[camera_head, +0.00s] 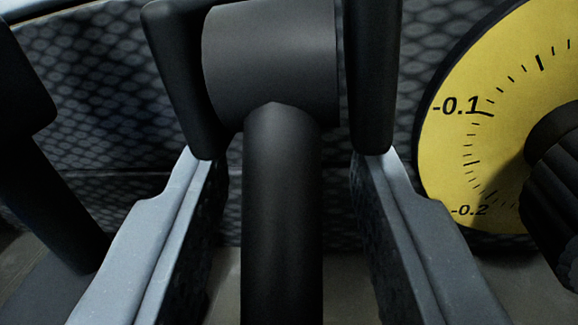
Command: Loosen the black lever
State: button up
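The black lever (283,220) is in the middle of the head camera view. Its thick cylindrical hub (270,60) lies across the top, and its round handle runs down from the hub and out of the bottom edge. My gripper (274,70) is open, with one black-tipped grey finger on each side of the lever. Gaps show between both fingers and the handle. The fingertips flank the hub closely; I cannot tell whether either touches it. The lower end of the handle is out of view.
A yellow dial (465,140) with black marks, including -0.1 and -0.2, is close at the right, with a black ribbed knob (558,170) in front. Another black lever-like part (45,170) is at the left. A dark patterned surface (90,75) lies behind.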

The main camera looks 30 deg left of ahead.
grip_shut()
jog(key=shift+d+f, duration=0.1)
jog(key=shift+d, duration=0.1)
jog(key=shift+s+r+g+p, duration=0.1)
jog(key=shift+r+g+p, duration=0.1)
jog(key=shift+g+p, duration=0.15)
jog(key=shift+s+r+g+h+p, duration=0.2)
jog(key=shift+r+g+h+p, duration=0.3)
jog(key=shift+p, duration=0.35)
jog(key=g+p, duration=0.1)
jog(key=p, duration=0.1)
jog(key=g+h+p, duration=0.1)
jog(key=g, duration=0.1)
jog(key=shift+s+r+m+p, duration=0.1)
jog(key=shift+s+m+p, duration=0.2)
jog(key=shift+s+p, duration=0.05)
jog(key=shift+s+g+p, duration=0.1)
jog(key=shift+g+p, duration=0.25)
jog(key=shift+g, duration=0.1)
jog(key=shift+d, duration=0.1)
